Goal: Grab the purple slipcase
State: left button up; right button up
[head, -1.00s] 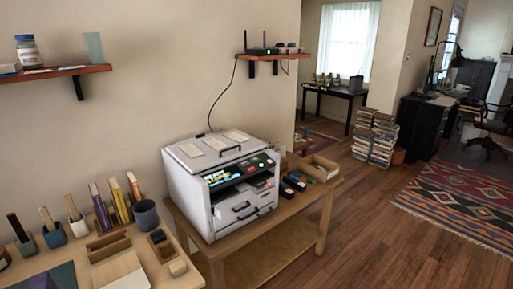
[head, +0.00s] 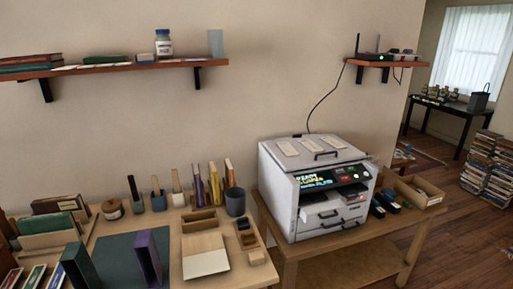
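A purple slipcase (head: 148,260) stands upright on the dark green mat (head: 118,250) on the wooden worktable at the lower left of the head view. It looks like a narrow, hollow case with an open side. Nothing touches it from above. A dark teal case (head: 78,268) stands to its left, apart from it. Neither of my grippers is in view.
Behind the mat stand several tool holders, upright books (head: 214,186) and a dark grey cup (head: 235,201). To the right are a wooden tray (head: 200,222), a pale board (head: 205,255) and a white machine (head: 318,190) on its own table. A shelf (head: 120,68) hangs above.

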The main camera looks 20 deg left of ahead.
aim_at(146, 252)
jog(key=u, duration=1.6)
